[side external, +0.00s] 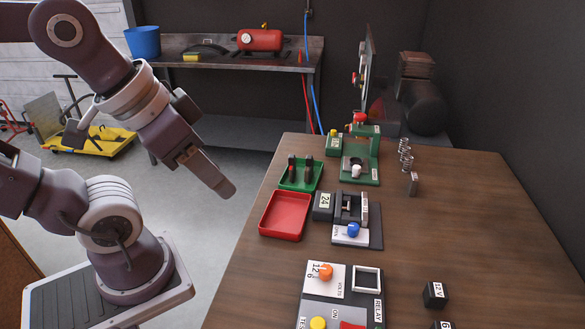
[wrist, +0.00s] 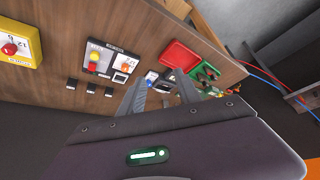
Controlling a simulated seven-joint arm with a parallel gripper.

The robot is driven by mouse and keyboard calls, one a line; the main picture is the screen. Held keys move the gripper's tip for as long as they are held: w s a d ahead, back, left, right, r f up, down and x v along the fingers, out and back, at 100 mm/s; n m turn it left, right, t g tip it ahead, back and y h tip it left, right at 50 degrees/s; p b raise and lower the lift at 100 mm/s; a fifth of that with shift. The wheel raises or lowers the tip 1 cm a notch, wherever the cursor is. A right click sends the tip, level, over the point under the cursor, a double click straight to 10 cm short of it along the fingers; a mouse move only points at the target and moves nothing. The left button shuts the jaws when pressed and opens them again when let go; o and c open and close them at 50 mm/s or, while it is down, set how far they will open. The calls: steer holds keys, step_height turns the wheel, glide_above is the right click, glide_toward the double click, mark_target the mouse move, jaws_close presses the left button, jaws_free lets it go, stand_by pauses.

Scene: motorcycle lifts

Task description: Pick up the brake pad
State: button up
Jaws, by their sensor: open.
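My gripper (side external: 222,188) is open and empty in the side external view, high off the left edge of the wooden table. Its two grey fingers also show spread apart in the wrist view (wrist: 157,92). I cannot tell for sure which thing is the brake pad. A green tray (side external: 284,187) at the table's far left holds upright dark pieces (side external: 308,170). A small grey upright block (side external: 413,184) stands alone to the right, below the coil springs. A grey fixture with a blue knob (side external: 353,230) stands near the middle. My gripper touches none of these.
An empty red tray (side external: 284,216) lies before the green tray. A block marked 24 (side external: 323,206) stands beside the fixture. A green press (side external: 372,155), springs (side external: 405,155) and a switch panel (side external: 345,300) are also there. The table's right middle (side external: 480,220) is clear.

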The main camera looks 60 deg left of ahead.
steer(key=n+g, duration=0.5)
steer(key=n, duration=0.4)
glide_above(292, 156)
steer(key=s+d, duration=0.1)
step_height(292, 156, down, 9)
steer(key=shift+s+r, duration=0.1)
steer(key=shift+s, duration=0.05)
steer(key=shift+n+g, duration=0.3)
steer(key=f, duration=0.2)
steer(key=w+f, duration=0.1)
steer(key=f, duration=0.2)
steer(key=a+f, duration=0.1)
steer(key=f, duration=0.1)
steer(key=shift+w+a+f, duration=0.1)
steer(key=shift+w+f, duration=0.05)
steer(key=shift+f, duration=0.25)
jaws_close()
